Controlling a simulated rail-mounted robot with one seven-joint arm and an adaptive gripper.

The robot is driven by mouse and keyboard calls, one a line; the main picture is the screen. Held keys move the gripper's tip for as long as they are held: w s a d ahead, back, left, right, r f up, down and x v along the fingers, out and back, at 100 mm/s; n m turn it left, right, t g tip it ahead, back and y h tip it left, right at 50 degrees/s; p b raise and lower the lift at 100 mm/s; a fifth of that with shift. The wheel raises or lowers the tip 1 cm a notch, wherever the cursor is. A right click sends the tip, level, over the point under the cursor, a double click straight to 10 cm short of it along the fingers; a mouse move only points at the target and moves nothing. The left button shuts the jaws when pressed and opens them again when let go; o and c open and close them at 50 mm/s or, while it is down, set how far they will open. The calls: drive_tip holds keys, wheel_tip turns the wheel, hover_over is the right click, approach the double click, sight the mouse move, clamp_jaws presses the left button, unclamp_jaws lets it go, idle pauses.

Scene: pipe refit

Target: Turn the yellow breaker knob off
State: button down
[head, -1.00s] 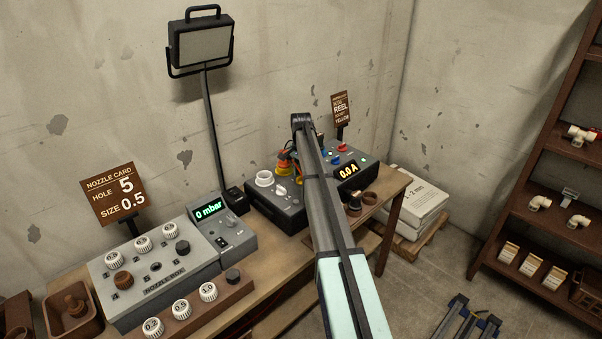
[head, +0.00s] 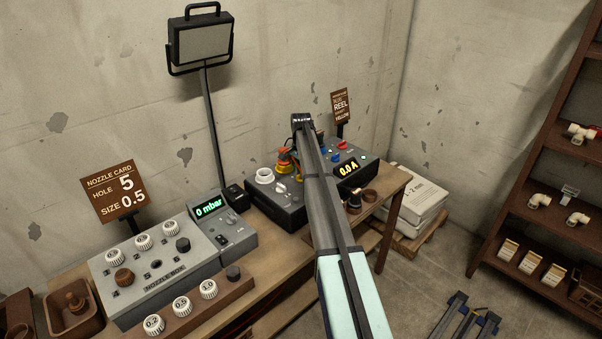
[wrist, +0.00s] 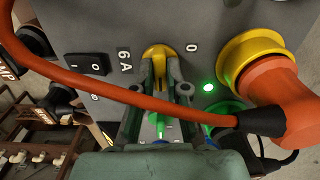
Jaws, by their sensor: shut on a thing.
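The yellow breaker knob (wrist: 157,54) shows in the wrist view on the grey box face, with a "6A" mark to its left and a "0" mark to its right. My gripper (wrist: 159,82) is shut on the knob, one finger on each side. An orange cable (wrist: 95,88) crosses in front of the fingers and hides part of them. The knob's exact pointing is hard to tell. In the head view my arm hides the knob and the gripper.
An orange plug (wrist: 275,95) sits in a yellow socket (wrist: 245,52) close to the right. A green lamp (wrist: 208,87) is lit. A black rocker switch (wrist: 87,64) lies left. The display (head: 348,168) reads 0.0 A. The nozzle box (head: 160,280) stands left on the bench.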

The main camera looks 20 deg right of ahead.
drive_tip(key=n+b, duration=0.1)
drive_tip(key=n, duration=0.3)
drive_tip(key=shift+f, duration=0.1)
drive_tip(key=n+b, duration=0.1)
drive_tip(key=n, duration=0.3)
drive_tip(key=n+b, duration=0.1)
drive_tip(key=n, duration=0.8)
drive_tip(key=shift+b, duration=0.3)
drive_tip(key=shift+n, duration=0.4)
drive_tip(key=c, duration=1.2)
unclamp_jaws()
